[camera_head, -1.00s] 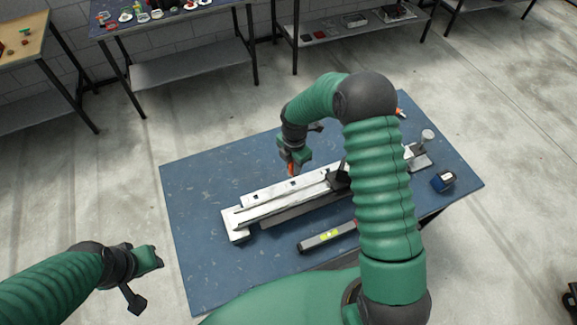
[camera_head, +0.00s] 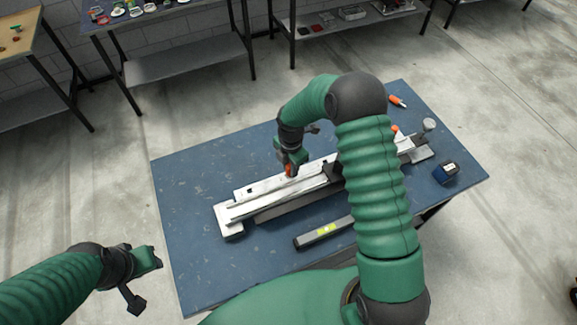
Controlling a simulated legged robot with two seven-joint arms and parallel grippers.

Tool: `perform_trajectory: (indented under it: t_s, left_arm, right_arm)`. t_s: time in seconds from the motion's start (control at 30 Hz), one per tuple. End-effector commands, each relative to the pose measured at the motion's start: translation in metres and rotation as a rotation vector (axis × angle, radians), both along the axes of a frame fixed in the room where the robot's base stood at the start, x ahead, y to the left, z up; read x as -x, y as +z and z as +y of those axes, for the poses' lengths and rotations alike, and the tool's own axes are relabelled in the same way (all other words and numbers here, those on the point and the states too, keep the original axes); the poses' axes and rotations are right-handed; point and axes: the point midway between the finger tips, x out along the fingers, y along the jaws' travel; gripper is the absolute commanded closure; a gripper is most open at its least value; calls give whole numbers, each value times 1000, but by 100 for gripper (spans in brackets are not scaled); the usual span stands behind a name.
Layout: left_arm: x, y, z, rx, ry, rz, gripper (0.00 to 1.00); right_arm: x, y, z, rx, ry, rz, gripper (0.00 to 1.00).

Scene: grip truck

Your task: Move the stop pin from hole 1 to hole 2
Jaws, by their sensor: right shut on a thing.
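The long pale metal fixture (camera_head: 228,216) lies slantwise across the blue table. A small dark hole (camera_head: 250,190) shows on its back rail, left of my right gripper. My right gripper (camera_head: 291,167) points down at the back rail and is shut on the orange stop pin (camera_head: 290,171). The pin's lower end meets the rail in the picture; I cannot tell whether it is inside a hole. My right arm hides part of the fixture. My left gripper (camera_head: 157,258) is off the table's left side, too small to tell open from shut.
A grey level with a yellow-green vial (camera_head: 318,233) lies in front of the fixture. A dark blue tape-measure-like block (camera_head: 446,173) sits at the right edge. An orange-handled tool (camera_head: 397,101) lies at the back right. The table's left part (camera_head: 180,200) is clear.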

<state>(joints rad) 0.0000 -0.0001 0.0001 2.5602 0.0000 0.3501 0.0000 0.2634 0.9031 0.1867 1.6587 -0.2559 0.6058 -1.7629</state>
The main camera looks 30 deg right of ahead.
Motion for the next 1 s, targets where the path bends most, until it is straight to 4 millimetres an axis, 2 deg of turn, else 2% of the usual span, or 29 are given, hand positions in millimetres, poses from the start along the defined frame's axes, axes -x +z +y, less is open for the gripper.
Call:
perform_trajectory:
  t_s: [0.1,0.4,0.43,0.6,0.9,1.0]
  left_arm:
    - [0,-4,0,0,0,0,64]
    - [0,-3,0,0,0,0,64]
    - [0,-3,0,0,0,0,64]
    - [0,-3,0,0,0,0,64]
    - [0,-3,0,0,0,0,64]
    - [0,-4,0,0,0,0,64]
  right_arm:
    - [0,-5,0,4,0,-1,100]
    - [0,-5,1,3,0,-4,100]
    - [0,-5,1,3,1,-4,75]
    - [0,-5,1,2,1,-3,52]
    - [0,-5,1,2,1,-4,50]
    - [-1,2,1,3,1,-5,50]
